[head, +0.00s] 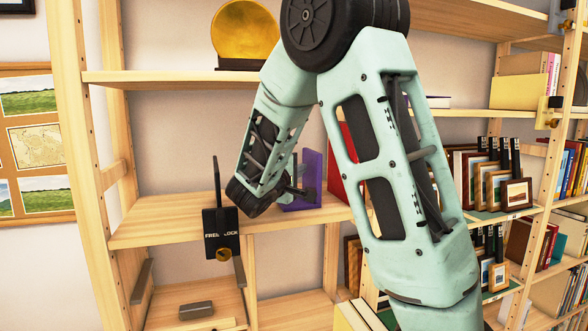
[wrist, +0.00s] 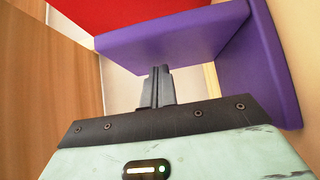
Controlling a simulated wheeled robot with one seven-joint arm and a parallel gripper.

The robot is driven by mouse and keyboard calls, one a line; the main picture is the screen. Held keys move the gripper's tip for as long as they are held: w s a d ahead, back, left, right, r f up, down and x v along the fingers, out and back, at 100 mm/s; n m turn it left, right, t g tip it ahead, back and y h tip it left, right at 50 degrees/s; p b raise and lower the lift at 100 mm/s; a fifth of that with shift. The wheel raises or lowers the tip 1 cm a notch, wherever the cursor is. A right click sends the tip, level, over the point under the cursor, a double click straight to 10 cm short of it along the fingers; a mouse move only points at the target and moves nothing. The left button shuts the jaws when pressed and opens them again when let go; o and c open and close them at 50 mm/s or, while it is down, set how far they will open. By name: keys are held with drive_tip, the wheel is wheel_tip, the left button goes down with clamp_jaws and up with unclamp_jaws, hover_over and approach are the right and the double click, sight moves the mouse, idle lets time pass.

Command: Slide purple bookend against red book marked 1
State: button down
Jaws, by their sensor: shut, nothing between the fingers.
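The purple bookend (head: 313,178) stands on the middle shelf, partly hidden by my gripper. In the wrist view the purple bookend (wrist: 180,38) shows two panels meeting at a corner. The red book (head: 337,172) stands just right of it, mostly behind my arm; its mark is not visible. Red also fills the top of the wrist view (wrist: 140,14), beyond the bookend's edge. I cannot tell whether book and bookend touch. My gripper (head: 299,190) is shut and empty at the bookend's left side. Its fingertips (wrist: 161,72) are close to the purple panel; contact is unclear.
A black "FREE LOCK" block (head: 221,232) sits at the shelf's front edge, left of my gripper. Small framed prints (head: 492,187) stand to the right. A round gold piece (head: 245,33) is on the shelf above. The shelf's left part (head: 160,229) is bare.

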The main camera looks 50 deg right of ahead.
idle(0.3)
drive_tip(key=shift+s+d+f+b, duration=0.1)
drive_tip(key=shift+d+f+b, duration=0.1)
drive_tip(key=shift+b, duration=0.1)
drive_tip(key=s+d+b, duration=0.1)
drive_tip(key=b, duration=0.1)
drive_tip(key=s+d+b, duration=0.1)
drive_tip(key=d+b, duration=0.1)
drive_tip(key=s+d+b, duration=0.1)
drive_tip(key=d, duration=0.1)
drive_tip(key=shift+s+f+b, duration=0.1)
drive_tip(key=shift+f+b, duration=0.05)
drive_tip(key=shift+b, duration=0.25)
drive_tip(key=shift+s+d+r, duration=0.25)
drive_tip(key=shift+s+d, duration=0.05)
drive_tip(key=shift+d, duration=0.25)
